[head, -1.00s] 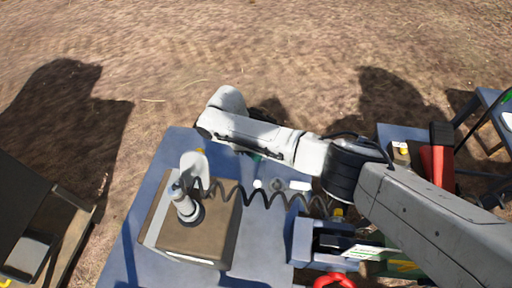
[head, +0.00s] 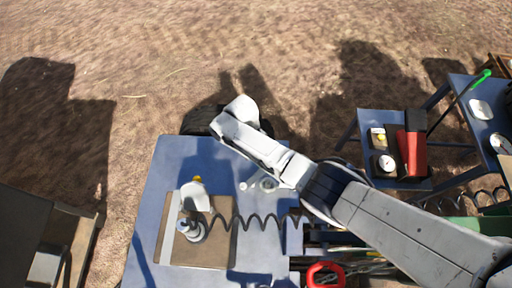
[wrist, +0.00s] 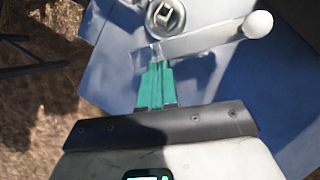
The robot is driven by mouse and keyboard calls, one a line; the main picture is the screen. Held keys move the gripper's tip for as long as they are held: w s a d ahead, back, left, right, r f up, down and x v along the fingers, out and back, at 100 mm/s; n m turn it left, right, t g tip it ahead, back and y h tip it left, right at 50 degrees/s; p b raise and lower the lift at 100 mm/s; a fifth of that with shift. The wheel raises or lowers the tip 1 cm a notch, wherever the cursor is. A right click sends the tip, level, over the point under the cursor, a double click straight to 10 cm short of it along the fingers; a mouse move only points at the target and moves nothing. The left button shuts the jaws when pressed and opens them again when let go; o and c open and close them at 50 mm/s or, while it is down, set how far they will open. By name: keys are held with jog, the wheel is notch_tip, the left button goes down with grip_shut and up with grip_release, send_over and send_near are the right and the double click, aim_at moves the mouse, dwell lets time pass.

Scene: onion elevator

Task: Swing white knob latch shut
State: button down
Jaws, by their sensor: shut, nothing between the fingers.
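In the wrist view, the latch is a pale flat arm (wrist: 205,42) with a round white knob (wrist: 258,24) at its right end. A round metal fitting with a square centre (wrist: 167,14) lies just beyond the arm's left part. My gripper (wrist: 155,68) has green fingers, shut and empty, with the tips at the left end of the latch arm, away from the knob. I cannot tell whether they touch it. In the head view, a small white knob (head: 243,186) and a round fitting (head: 268,184) show on the blue table; my gripper is not discernible there.
The blue table (head: 175,158) carries a brown board (head: 215,250) with a grey device (head: 192,227) and a black coiled cable (head: 255,222). A red-handled item (head: 325,275) lies at the front. Another table with a red object (head: 415,150) stands at right.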

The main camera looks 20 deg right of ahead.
jog(key=m+p, duration=0.1)
jog(key=s+d+m+y+p, duration=0.1)
jog(key=m, duration=0.1)
jog(key=s+m, duration=0.1)
jog(key=shift+s+d+r+m+y+p, duration=0.1)
jog(key=shift+d+m+y+p, duration=0.2)
jog(key=shift+y+p, duration=0.1)
jog(key=shift+s+d+m+y+p, duration=0.1)
jog(key=shift+s+m+y+p, duration=0.15)
jog(key=shift+s+m+p, duration=0.35)
jog(key=shift+s+d+m+y+p, duration=0.15)
jog(key=shift+m+y+p, duration=0.2)
jog(key=shift+m, duration=0.45)
jog(key=shift+s+d+m+y+p, duration=0.1)
jog(key=shift+s+m+y+p, duration=0.1)
jog(key=shift+s+m+p, duration=0.4)
jog(key=shift+w, duration=0.2)
jog(key=p+v, duration=0.1)
jog(key=v, duration=0.9)
jog(key=shift+r+p, duration=0.3)
jog(key=shift+p, duration=0.1)
jog(key=shift+s, duration=0.1)
